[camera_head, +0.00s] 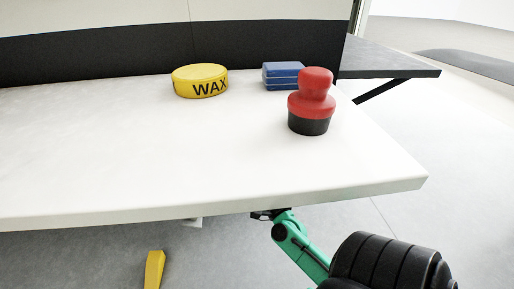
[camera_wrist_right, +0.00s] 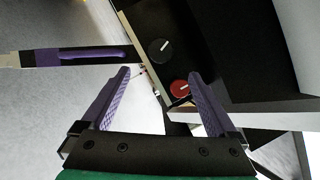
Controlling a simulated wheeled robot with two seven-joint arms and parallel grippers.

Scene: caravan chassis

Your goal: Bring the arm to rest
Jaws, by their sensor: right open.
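My right arm comes in from the lower right in the head view, its green link rising to the front edge of the white table. The dark wrist part shows just below that edge, and the table hides what lies beyond it. In the right wrist view my right gripper (camera_wrist_right: 159,76) is open, its two purple fingers wide apart with nothing held between them. Beyond the fingers is a black panel with a dark knob (camera_wrist_right: 160,50) and a red knob (camera_wrist_right: 180,89). My left gripper is in neither view.
The white table (camera_head: 110,150) carries a yellow WAX tin (camera_head: 198,82), blue blocks (camera_head: 283,75) and a red-topped black-based tool (camera_head: 312,105). A dark shelf (camera_head: 385,62) juts out behind on the right. A yellow post (camera_head: 153,270) stands below the table. Open floor lies to the right.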

